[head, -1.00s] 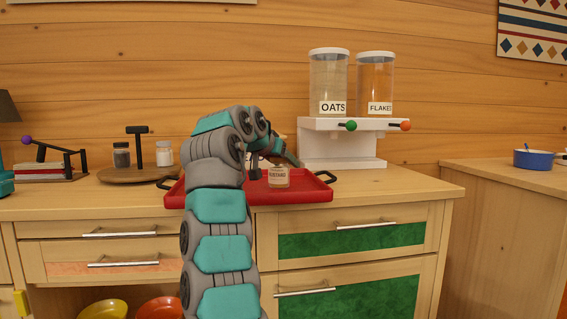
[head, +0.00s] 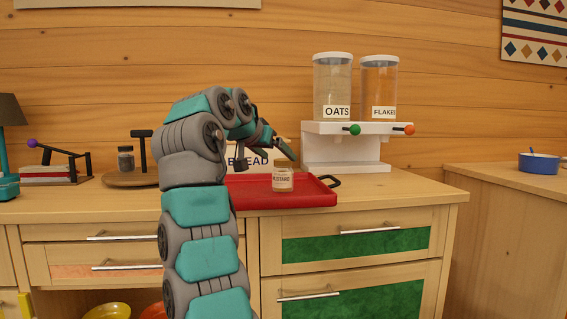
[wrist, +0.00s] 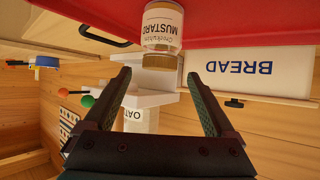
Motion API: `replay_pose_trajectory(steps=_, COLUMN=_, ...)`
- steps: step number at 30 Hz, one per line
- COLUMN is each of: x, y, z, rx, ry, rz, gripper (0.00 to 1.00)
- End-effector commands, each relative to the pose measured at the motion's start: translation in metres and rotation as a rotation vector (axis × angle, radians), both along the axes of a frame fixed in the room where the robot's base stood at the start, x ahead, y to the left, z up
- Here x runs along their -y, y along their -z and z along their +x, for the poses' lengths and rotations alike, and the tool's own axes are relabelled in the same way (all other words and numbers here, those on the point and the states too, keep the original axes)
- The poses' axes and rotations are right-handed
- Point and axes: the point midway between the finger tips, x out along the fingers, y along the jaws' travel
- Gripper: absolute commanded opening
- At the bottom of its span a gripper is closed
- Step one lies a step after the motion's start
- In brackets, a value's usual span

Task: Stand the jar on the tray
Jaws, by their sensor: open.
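The mustard jar (head: 282,182), a small glass jar with a beige label, stands upright on the red tray (head: 310,198) on the counter. The wrist view, which is upside down, shows the jar (wrist: 163,27) on the tray (wrist: 240,25), just beyond my fingertips. My gripper (head: 266,160) is open and empty, above the tray and close to the jar. In the wrist view my gripper (wrist: 158,74) has its fingers spread, with nothing between them. My arm hides the tray's left part.
A white bread box (head: 250,157) stands behind the tray. A white dispenser stand (head: 345,150) with oats and flakes containers is behind to the right. A round wooden rack (head: 130,178) with a small jar stands left. The counter right of the tray is clear.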

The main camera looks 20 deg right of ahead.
Motion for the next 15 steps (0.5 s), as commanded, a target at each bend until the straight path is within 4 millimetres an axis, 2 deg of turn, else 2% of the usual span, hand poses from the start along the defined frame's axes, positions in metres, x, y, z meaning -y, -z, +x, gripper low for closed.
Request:
replay_pose_trajectory(steps=6, x=-0.023, y=-0.018, z=-0.018, rx=0.003, ry=0.0, rz=-0.002, gripper=0.9)
replay_pose_trajectory(steps=15, x=-0.031, y=-0.022, z=-0.024, rx=0.0, ry=0.001, rz=0.0, gripper=0.9)
